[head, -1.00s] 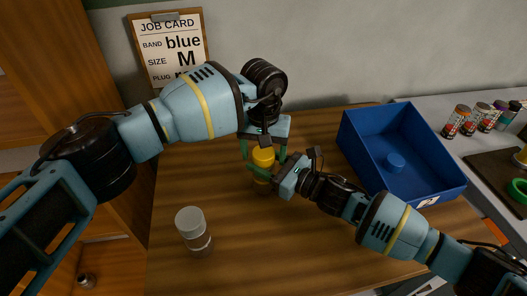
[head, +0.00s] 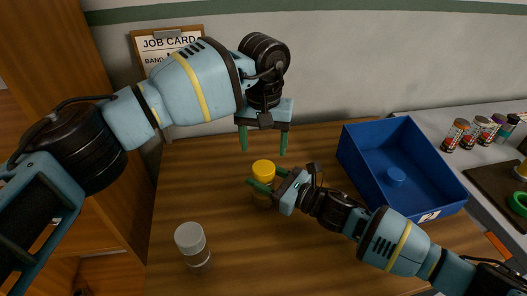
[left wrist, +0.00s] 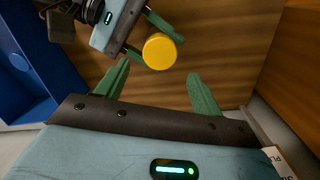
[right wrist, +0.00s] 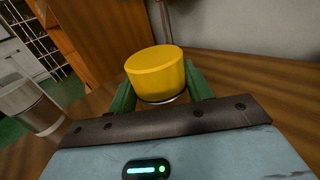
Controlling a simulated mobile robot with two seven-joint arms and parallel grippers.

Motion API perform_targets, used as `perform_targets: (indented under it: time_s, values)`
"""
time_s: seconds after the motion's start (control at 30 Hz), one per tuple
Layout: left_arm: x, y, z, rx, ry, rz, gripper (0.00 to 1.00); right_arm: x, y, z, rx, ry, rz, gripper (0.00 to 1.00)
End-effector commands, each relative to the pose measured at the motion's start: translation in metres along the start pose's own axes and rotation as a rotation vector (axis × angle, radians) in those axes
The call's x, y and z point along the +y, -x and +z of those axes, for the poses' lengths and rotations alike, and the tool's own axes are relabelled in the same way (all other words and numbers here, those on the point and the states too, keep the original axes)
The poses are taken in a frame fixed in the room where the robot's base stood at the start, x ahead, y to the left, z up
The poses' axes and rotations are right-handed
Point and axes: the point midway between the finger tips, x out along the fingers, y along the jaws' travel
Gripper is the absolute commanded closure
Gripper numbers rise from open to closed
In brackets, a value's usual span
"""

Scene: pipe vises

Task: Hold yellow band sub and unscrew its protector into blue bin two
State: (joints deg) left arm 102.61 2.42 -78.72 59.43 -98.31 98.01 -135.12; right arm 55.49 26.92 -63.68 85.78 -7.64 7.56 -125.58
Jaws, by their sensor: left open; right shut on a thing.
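The yellow-capped sub stands upright on the wooden table, with its yellow cap (head: 263,169) on top. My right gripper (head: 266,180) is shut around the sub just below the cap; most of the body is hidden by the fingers. In the right wrist view the cap (right wrist: 157,72) stands between the fingers, with a thin pale rim under it. My left gripper (head: 263,152) is open and empty above the cap, fingers pointing down. In the left wrist view the cap (left wrist: 160,52) lies beyond the gap between the open fingers. A blue bin (head: 352,155) stands to the right.
A blue round cap (head: 396,177) lies in the bin. A clear cylinder with a white cap (head: 189,236) stands at the table's front left. A job card (head: 170,42), partly covered by my left arm, hangs behind. Several small jars (head: 472,133) stand far right. The front middle table is clear.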

Motion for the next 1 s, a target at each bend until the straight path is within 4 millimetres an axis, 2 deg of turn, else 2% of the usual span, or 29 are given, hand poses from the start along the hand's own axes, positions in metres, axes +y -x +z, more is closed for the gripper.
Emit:
perform_targets:
  time_s: [0.23, 0.7, 1.0]
  values:
    - [0.000, -0.006, 0.000, -0.004, 0.000, 0.000, 0.33, 0.000, 0.000, -0.001, 0.002, 0.000, 0.000, 1.00]
    - [0.000, -0.068, 0.001, -0.004, 0.000, 0.000, 0.33, 0.000, 0.000, -0.001, 0.002, 0.000, 0.000, 1.00]
    - [0.000, -0.080, 0.000, -0.002, 0.000, 0.000, 0.33, 0.000, 0.000, -0.001, 0.002, 0.000, 0.000, 1.00]
